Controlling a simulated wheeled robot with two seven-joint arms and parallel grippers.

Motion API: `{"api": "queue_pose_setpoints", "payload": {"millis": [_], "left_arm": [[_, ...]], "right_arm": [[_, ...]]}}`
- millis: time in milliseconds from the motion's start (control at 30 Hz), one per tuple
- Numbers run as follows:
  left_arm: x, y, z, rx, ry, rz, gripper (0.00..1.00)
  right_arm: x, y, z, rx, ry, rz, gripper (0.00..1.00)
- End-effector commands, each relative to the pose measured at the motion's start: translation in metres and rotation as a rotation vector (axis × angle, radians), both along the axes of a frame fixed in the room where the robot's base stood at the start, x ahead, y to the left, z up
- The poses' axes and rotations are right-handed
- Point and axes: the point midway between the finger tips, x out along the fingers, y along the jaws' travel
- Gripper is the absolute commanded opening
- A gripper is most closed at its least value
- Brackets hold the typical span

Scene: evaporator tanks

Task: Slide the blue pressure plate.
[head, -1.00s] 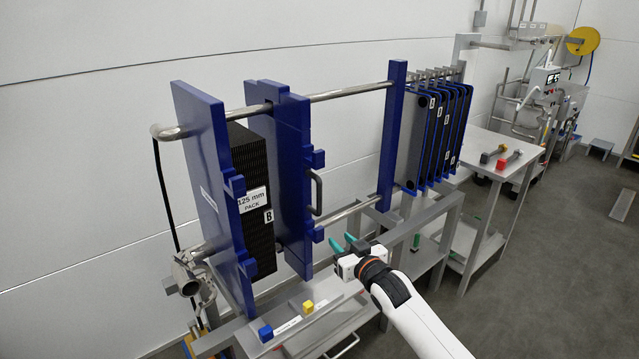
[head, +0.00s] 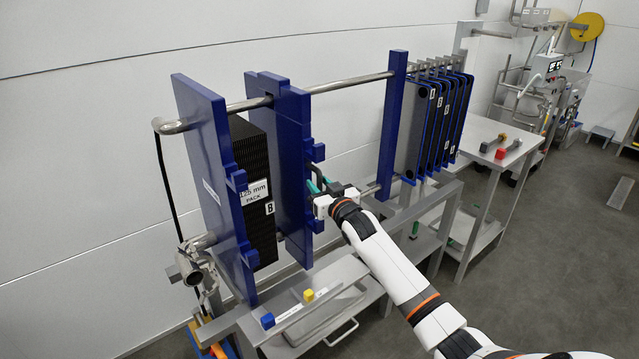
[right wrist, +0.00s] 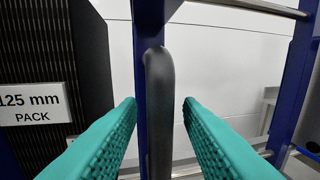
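The blue pressure plate (head: 292,130) hangs on the upper bar, just right of the black plate pack (head: 258,225) marked "125 mm PACK". In the right wrist view its blue edge (right wrist: 152,25) stands upright, with a dark grey bar handle (right wrist: 160,110) in front. My right gripper (head: 319,183) is at this handle and largely covers it in the head view. In the right wrist view its two teal fingers are open, one on each side of the handle, with a gap on both sides. My left gripper is not in view.
A blue end plate (head: 203,150) stands left of the pack. The bar right of the pressure plate is clear up to a blue post (head: 393,125); several dark plates (head: 435,125) hang beyond it. Blue (head: 268,321) and yellow (head: 308,295) blocks lie on the lower bench.

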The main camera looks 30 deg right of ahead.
Motion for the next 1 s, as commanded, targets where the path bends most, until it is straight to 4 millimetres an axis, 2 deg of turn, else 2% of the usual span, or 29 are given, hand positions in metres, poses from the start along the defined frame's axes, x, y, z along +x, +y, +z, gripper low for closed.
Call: {"api": "queue_pose_setpoints", "payload": {"millis": [367,567,1000], "left_arm": [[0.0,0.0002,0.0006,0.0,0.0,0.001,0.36],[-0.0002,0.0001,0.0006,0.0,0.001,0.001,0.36],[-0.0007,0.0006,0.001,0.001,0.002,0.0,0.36]], "right_arm": [[0.0048,-0.0005,-0.0003,0.0,0.001,0.0,0.32],[0.0047,-0.0006,-0.0002,0.0,0.0,0.0,0.0],[0.0046,-0.0008,0.0001,-0.001,0.0,-0.001,0.0]]}}
